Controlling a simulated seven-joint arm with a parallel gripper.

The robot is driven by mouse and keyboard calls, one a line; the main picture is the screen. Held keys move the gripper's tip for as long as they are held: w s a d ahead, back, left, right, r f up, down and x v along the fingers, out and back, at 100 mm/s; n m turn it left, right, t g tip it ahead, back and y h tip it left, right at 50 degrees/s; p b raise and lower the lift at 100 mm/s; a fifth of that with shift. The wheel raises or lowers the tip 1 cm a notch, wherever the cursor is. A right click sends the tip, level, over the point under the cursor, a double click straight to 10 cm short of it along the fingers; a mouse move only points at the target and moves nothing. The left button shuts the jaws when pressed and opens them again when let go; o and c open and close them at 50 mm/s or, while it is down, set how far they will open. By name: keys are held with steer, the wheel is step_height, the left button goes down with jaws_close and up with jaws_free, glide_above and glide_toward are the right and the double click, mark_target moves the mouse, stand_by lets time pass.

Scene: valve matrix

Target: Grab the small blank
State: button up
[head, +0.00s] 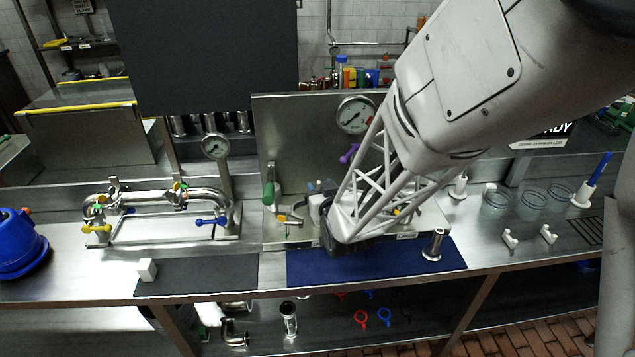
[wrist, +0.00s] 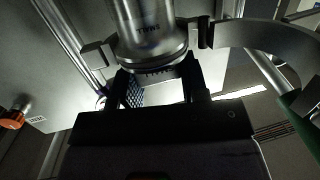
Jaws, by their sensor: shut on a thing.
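In the wrist view, a shiny steel cylinder with a flanged end, the small blank (wrist: 150,32), carries an upside-down marking that seems to read SMALL. My gripper (wrist: 155,66) has a dark finger on each side of its flange and is shut on it. In the head view my gripper (head: 343,245) is a dark shape at the end of my white lattice link, in front of the steel panel and over the back of the blue mat (head: 310,272). The blank is hidden there behind my arm.
Another steel cylinder (head: 433,244) stands upright on the blue mat's right side. A pipe assembly (head: 155,198) with coloured valves is at left. A gauge (head: 355,115) and green handle (head: 268,193) are near my arm.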

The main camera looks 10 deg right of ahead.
steer(key=shift+r, duration=0.1)
steer(key=shift+r, duration=1.55)
steer(key=shift+s+r, duration=0.15)
steer(key=shift+s, duration=0.15)
steer(key=f+v, duration=0.1)
steer(key=v, duration=1.4)
steer(key=shift+s, duration=0.25)
steer(key=shift+a+r, duration=0.1)
steer(key=shift+s, duration=0.1)
